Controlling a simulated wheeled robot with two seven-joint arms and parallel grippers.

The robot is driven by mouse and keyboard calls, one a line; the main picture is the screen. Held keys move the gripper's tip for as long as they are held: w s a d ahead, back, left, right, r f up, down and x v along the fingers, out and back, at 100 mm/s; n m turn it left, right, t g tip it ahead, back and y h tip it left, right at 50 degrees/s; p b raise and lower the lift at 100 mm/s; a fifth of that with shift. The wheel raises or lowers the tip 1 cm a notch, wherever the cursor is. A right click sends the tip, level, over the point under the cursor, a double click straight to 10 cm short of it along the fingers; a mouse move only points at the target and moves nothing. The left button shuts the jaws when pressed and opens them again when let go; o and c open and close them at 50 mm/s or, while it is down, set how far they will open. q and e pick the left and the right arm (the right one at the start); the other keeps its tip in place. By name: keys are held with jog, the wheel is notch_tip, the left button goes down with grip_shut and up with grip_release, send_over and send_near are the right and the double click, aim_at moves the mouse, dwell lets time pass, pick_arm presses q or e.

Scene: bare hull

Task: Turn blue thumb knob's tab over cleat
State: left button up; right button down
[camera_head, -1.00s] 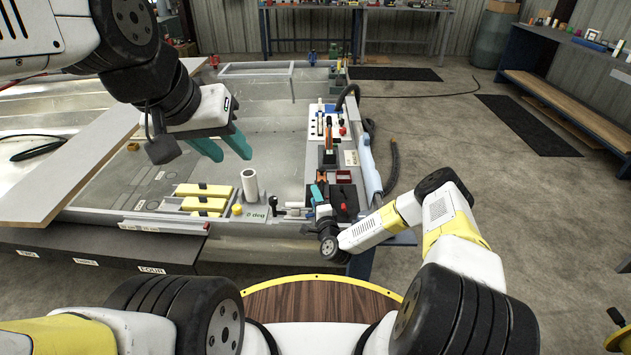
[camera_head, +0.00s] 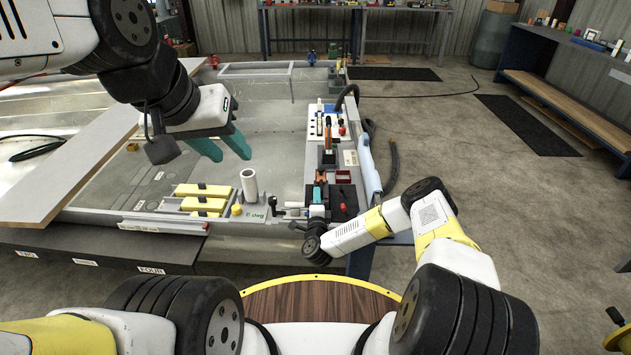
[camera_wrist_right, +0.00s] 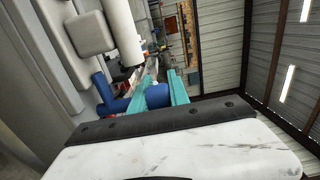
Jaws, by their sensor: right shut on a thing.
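The blue thumb knob (camera_wrist_right: 158,95) shows as a rounded blue piece between the teal fingers of my right gripper (camera_wrist_right: 162,84) in the right wrist view. The fingers are shut on it. In the head view my right gripper (camera_head: 318,192) is at the near end of the tool strip on the hull's right side, and the wrist hides most of the knob area. I cannot make out the knob's tab or the cleat in either view. My left gripper (camera_head: 233,156) has its teal fingers apart and empty, above the hull floor at left.
Yellow blocks (camera_head: 203,190), a white upright tube (camera_head: 249,185) and a small yellow knob (camera_head: 237,210) stand left of my right gripper. A dark red tray (camera_head: 343,177) is close on its right. Another blue cylinder (camera_wrist_right: 104,92) shows in the wrist view. The hull floor is mostly clear.

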jog(key=c, duration=1.2)
grip_release()
jog(key=shift+c, duration=0.2)
jog(key=s, duration=0.8)
